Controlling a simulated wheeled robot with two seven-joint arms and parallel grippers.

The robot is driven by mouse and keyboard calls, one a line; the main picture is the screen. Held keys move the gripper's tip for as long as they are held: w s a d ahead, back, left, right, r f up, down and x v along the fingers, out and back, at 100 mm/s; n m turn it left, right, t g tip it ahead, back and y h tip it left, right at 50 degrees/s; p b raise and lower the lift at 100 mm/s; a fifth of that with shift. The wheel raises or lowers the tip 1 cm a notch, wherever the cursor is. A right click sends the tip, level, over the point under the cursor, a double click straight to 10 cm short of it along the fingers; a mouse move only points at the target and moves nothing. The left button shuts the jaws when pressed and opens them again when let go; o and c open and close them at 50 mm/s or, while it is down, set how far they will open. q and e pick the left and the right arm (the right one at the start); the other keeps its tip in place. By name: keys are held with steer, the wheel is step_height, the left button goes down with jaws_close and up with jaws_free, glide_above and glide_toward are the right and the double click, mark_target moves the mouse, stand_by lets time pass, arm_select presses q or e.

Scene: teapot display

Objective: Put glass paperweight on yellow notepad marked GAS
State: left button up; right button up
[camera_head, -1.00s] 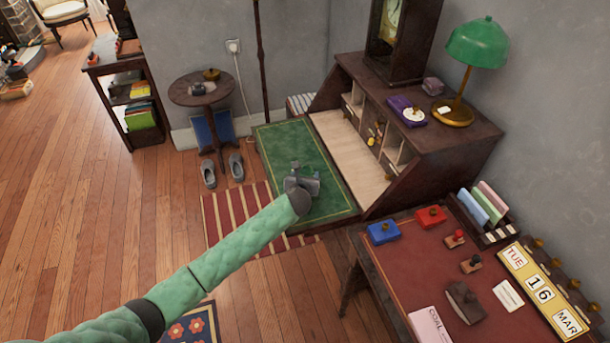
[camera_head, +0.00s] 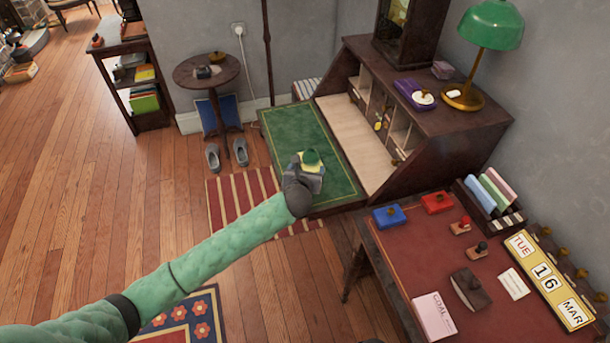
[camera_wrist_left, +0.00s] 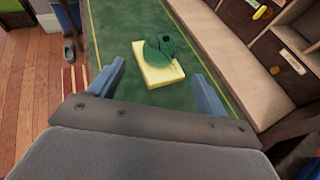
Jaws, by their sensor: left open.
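A green glass paperweight (camera_head: 312,156) rests on a small yellow notepad (camera_head: 312,168) on the green writing surface of the desk. In the left wrist view the paperweight (camera_wrist_left: 157,50) sits over the far part of the notepad (camera_wrist_left: 163,76), and looks dark green with a rounded body. No lettering on the pad can be read. My left gripper (camera_head: 304,179) is open and empty just on the near side of the pad. Its two blue-grey fingers stand apart on either side of the pad's near edge in the wrist view. My right gripper is not in view.
The green writing surface (camera_head: 285,130) is otherwise clear. The desk's pigeonholes (camera_head: 400,130) rise to its right. A red-topped table (camera_head: 410,260) with stamps, boxes and a calendar stands at the near right. A round side table (camera_head: 190,75) stands behind left.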

arm_select(q)
steer(key=shift+v, duration=1.55)
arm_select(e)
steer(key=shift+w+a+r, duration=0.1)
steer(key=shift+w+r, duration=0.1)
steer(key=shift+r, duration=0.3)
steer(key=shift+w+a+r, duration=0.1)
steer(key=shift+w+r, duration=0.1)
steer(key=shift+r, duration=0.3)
